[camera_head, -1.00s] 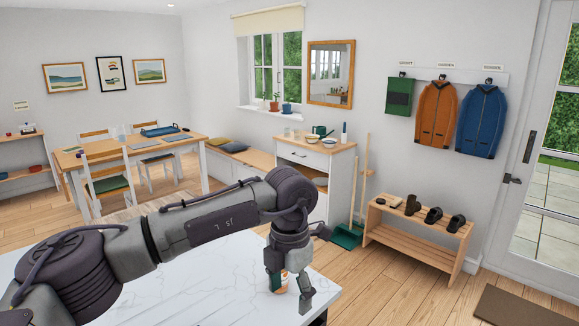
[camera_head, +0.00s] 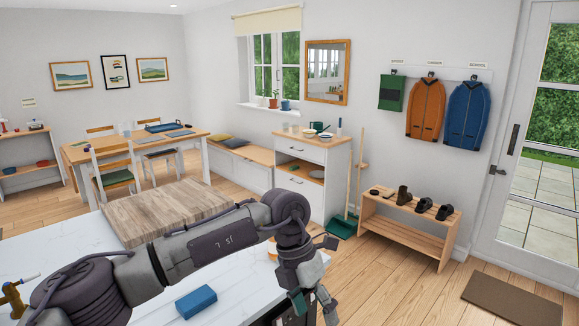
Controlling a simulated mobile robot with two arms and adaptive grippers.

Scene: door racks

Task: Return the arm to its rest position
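My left arm reaches in from the lower left across the white marble counter (camera_head: 60,245). Its gripper (camera_head: 313,305) points down at the counter's right edge, with its fingers apart. No object shows clearly between the fingers. A small pale and orange item (camera_head: 272,252) stands on the counter behind my arm, mostly hidden by it. My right gripper is not in view.
A wooden board (camera_head: 175,208) lies on the counter behind my arm. A blue block (camera_head: 196,302) lies in front of it, and a brass-coloured tap-like object (camera_head: 13,298) is at the left edge. A shoe bench (camera_head: 410,225) stands beyond open floor.

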